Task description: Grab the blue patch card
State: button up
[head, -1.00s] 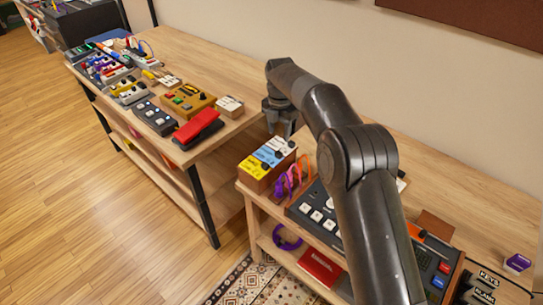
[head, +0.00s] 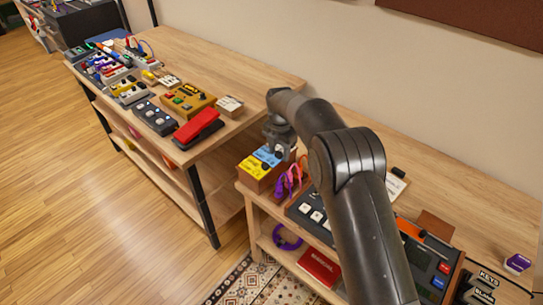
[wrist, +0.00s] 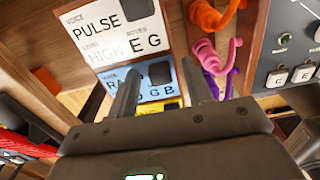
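The blue patch card (wrist: 148,82) stands in a wooden card box (head: 252,180), between a white card (wrist: 112,32) marked PULSE and a yellow card (wrist: 160,106). In the head view the blue card (head: 265,156) shows partly beside my gripper (head: 279,152). In the wrist view my gripper (wrist: 160,70) is open, with one finger over each side of the blue card and a dark knob between them. Whether the fingers touch the card I cannot tell. The white card is hidden behind my gripper in the head view.
Orange and purple cables (head: 288,180) hang right beside the card box. A dark button unit (head: 304,208) stands to the right. A red pedal (head: 198,128) and several devices stand on the left table (head: 232,75).

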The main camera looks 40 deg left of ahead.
grip_shut()
jog(key=shift+r, duration=0.1)
dwell(0.3)
